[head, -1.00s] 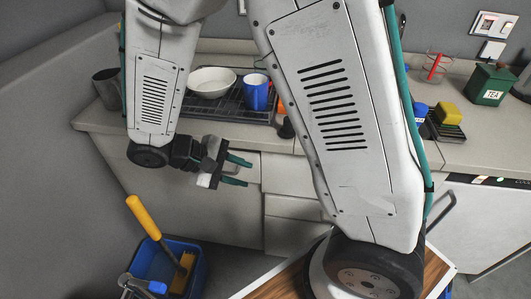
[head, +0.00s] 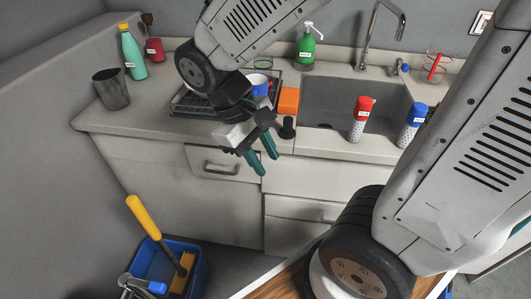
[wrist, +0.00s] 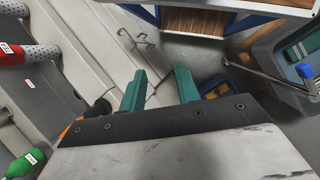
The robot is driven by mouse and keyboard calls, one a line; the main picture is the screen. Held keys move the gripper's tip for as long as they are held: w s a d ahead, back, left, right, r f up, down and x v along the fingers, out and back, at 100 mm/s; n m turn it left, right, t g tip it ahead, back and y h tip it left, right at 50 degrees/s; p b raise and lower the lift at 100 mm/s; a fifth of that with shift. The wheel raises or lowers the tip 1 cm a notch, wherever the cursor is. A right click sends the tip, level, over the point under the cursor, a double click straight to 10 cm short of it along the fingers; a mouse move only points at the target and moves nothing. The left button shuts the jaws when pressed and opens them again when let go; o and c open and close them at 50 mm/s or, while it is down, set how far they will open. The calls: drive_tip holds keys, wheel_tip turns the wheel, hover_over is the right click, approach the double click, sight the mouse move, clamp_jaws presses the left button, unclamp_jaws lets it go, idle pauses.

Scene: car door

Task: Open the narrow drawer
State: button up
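A small drawer front (head: 245,174) with a grey bar handle (head: 221,167) sits under the counter, left of wider drawer fronts. It looks shut and appears to be the narrow drawer. My gripper (head: 268,164) hangs in front of the counter edge, just right of that handle, with its green fingers pointing down and right. The fingers are apart and empty, as the wrist view (wrist: 160,70) also shows. My gripper touches no handle that I can see. In the wrist view, a different-looking pair of handle bars (wrist: 137,38) shows beyond the fingers on the cabinet front.
Wider drawer fronts (head: 292,208) lie to the right, partly behind my arm. The counter holds a dish rack (head: 190,103), a sink (head: 335,98), a red shaker (head: 361,120) and a blue shaker (head: 412,126). A blue bucket (head: 200,270) with a yellow-handled tool stands on the floor at left.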

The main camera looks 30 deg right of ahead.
drive_tip(key=shift+s+d+r+y, duration=0.1)
drive_tip(key=shift+s+r+y, duration=0.2)
drive_tip(key=shift+s+r, duration=0.1)
idle(0.4)
